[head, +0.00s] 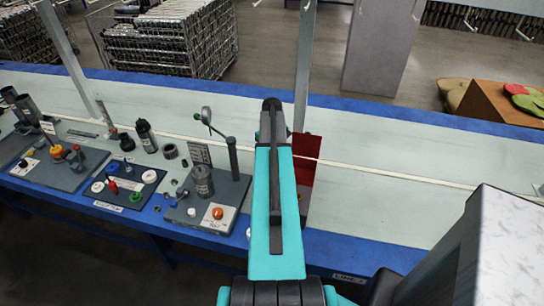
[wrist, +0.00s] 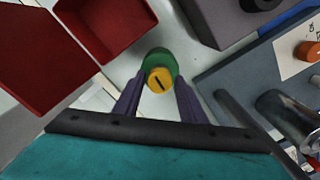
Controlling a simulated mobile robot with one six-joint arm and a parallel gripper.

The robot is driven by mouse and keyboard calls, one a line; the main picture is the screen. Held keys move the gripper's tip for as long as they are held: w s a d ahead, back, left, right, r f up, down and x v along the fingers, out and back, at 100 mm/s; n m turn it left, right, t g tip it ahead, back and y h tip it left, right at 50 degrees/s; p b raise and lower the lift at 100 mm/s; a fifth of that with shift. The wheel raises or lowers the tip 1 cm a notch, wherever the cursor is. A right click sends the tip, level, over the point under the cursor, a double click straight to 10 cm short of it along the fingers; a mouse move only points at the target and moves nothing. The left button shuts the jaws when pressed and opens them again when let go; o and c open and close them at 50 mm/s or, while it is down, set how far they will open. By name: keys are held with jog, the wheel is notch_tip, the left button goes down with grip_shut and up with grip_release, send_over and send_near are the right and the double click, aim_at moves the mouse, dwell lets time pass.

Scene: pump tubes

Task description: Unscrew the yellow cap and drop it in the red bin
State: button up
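The yellow cap (wrist: 159,80), round with a dark slot, shows in the wrist view with a green part (wrist: 157,56) around and behind it. My gripper (wrist: 157,84) has its two purple fingers on either side of this piece and appears shut on it. The red bin (wrist: 120,40) is open and empty where I see inside, just beyond and left of the cap. In the head view the red bin (head: 306,146) is partly hidden behind my turquoise arm, which also hides my gripper and the cap.
A grey panel with an orange button (head: 217,213) and a dark cup (head: 202,183) lies just left of my arm. More panels with knobs and bottles stand farther left. The pale bench (head: 390,209) is clear right of the bin.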

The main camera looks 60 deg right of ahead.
jog(key=shift+m, duration=1.9)
jog(key=c, duration=0.9)
jog(key=shift+n+p, duration=0.3)
jog(key=shift+n, duration=1.5)
